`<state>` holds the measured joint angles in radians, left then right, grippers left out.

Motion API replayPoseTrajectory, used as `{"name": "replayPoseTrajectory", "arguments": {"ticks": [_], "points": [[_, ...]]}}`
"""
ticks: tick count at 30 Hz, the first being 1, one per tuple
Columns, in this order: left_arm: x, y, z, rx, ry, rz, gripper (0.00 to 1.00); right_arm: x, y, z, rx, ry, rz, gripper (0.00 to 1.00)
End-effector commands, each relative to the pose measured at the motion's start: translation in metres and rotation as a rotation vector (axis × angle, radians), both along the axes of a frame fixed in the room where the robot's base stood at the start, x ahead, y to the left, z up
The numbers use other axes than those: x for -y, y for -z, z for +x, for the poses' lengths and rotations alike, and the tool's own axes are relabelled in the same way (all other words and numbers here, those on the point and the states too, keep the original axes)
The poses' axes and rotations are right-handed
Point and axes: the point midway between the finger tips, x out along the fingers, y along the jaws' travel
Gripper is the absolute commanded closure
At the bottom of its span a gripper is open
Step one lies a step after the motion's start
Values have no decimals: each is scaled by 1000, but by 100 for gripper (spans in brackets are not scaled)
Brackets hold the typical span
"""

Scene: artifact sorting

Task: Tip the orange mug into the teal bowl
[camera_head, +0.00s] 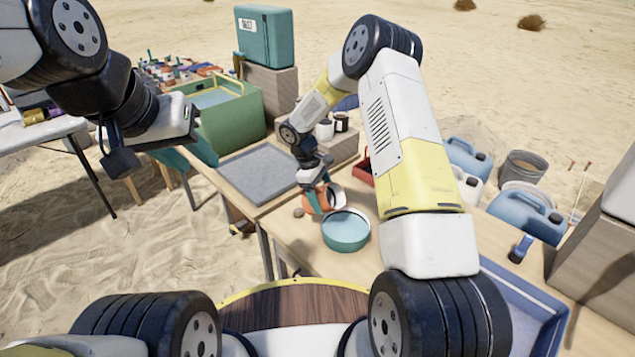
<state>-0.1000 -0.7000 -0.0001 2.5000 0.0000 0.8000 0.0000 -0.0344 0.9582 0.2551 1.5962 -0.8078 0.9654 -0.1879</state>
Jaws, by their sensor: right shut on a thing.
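The orange mug (311,204) is held just above the table, behind and slightly left of the teal bowl. It is tilted, with its pale inside facing right. My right gripper (322,192) is shut on it, and its fingers hide part of the mug. The teal bowl (346,236) stands upright on the wooden table, and its inside looks pale blue. The mug's lower edge is close to the bowl's rim; I cannot tell if they touch. My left gripper (185,150) is far left, away from both; its fingers are not clear.
A small brown lump (298,212) lies left of the bowl. A grey tray (258,172) and a green bin (225,125) are behind left. A red box (363,172) is behind the bowl. A blue-rimmed tray (525,300) is at right front. Bare table lies in front of the bowl.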

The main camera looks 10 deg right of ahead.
Motion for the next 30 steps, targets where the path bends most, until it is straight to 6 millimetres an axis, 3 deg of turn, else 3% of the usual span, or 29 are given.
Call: {"name": "replayPoseTrajectory", "arguments": {"ticks": [21, 30], "points": [[0, 0, 0, 0, 0, 0, 64, -1, -33, 0, -497, 0, -654, 69], [0, 0, 0, 0, 0, 0, 64, 0, -40, 0, -548, 1, -717, 69]]}}
